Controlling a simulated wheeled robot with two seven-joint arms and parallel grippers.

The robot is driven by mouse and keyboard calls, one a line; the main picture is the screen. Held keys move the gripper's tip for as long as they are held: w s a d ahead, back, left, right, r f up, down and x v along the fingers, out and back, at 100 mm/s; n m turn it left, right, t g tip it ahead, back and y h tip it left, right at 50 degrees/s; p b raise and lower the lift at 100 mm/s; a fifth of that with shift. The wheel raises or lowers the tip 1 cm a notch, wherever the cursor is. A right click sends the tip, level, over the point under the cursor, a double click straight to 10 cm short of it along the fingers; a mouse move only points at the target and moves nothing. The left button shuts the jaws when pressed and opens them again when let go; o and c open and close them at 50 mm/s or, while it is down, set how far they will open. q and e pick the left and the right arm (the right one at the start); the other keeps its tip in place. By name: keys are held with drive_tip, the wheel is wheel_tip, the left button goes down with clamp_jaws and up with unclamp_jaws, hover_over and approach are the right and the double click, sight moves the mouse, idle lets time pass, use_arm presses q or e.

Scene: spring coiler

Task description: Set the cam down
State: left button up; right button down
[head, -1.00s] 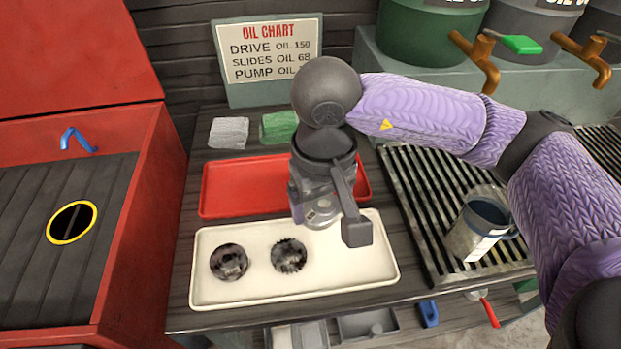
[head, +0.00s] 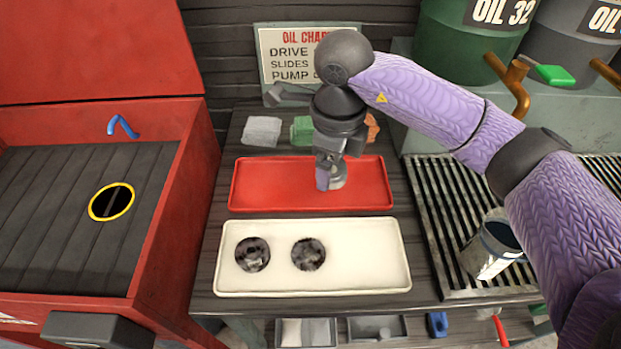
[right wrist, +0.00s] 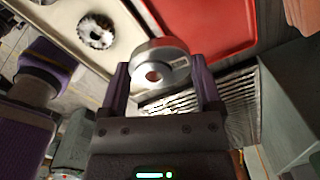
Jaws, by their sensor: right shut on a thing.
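My right gripper (head: 329,180) points down over the red tray (head: 245,192) in the head view. It is shut on the cam (head: 338,178), a shiny metal disc with a hole. The right wrist view shows the cam (right wrist: 176,58) between the two fingers (right wrist: 160,85), with the red tray's edge beyond it. I cannot tell whether the cam touches the tray. Nothing else lies in the visible part of that tray. My left gripper is not in view.
The cream tray (head: 370,265) in front holds two dark toothed parts (head: 253,254) on its left; its right side is bare. Folded cloths (head: 262,131) lie behind the red tray. A red tank (head: 165,215) stands at left.

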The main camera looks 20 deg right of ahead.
sight(327, 196)
drive_tip(key=m, duration=0.4)
drive_tip(key=shift+w+r, duration=0.2)
drive_tip(key=shift+w, duration=0.2)
drive_tip(key=m, duration=0.3)
drive_tip(key=shift+w+d+r+p, duration=0.1)
drive_tip(key=shift+w+p, duration=0.25)
drive_tip(key=m, duration=0.3)
drive_tip(key=w+m, duration=0.1)
drive_tip(key=m, duration=0.2)
drive_tip(key=shift+d+p, duration=0.15)
drive_tip(key=shift+p, duration=0.2)
drive_tip(key=f+m+b, duration=0.2)
drive_tip(key=f, duration=0.3)
drive_tip(key=f+m+b, duration=0.1)
drive_tip(key=f+m, duration=0.1)
drive_tip(key=f, duration=0.3)
drive_tip(key=shift+w+d+f+b, duration=0.1)
drive_tip(key=shift+w+f+b, duration=0.15)
drive_tip(key=shift+b, duration=0.1)
drive_tip(key=shift+r, duration=0.15)
